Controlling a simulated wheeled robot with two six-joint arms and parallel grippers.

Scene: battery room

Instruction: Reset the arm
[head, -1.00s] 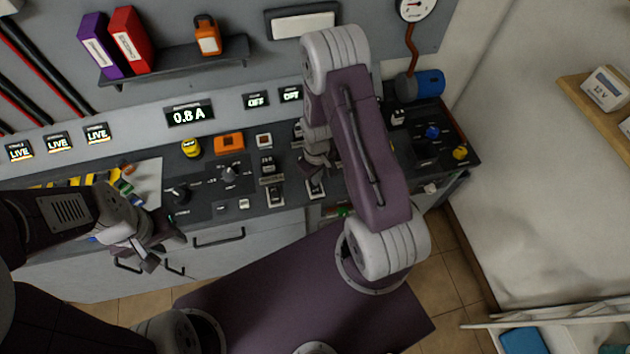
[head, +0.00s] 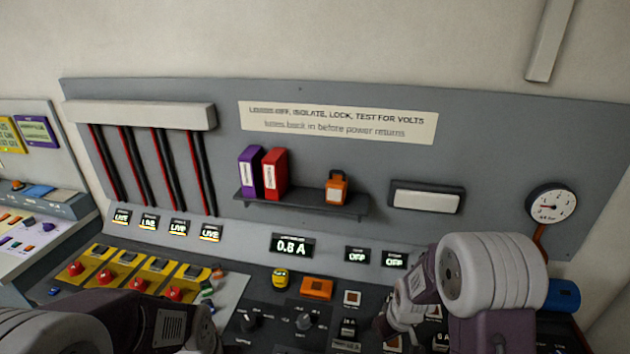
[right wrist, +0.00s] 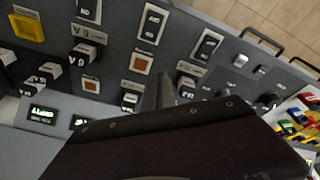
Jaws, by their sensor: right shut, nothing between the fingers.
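My right arm (head: 490,275) rises at the lower right of the head view, its wrist (head: 408,295) over the control desk. In the right wrist view my right gripper (right wrist: 166,92) is shut and empty, above the dark desk panel (right wrist: 115,60) of switches and small buttons. I cannot tell whether it touches the panel.
Yellow units with red knobs (head: 173,293) stand on the desk at left. Displays read LIVE, 0.8 A (head: 292,245) and OFF. A round gauge (head: 552,203) hangs at right.

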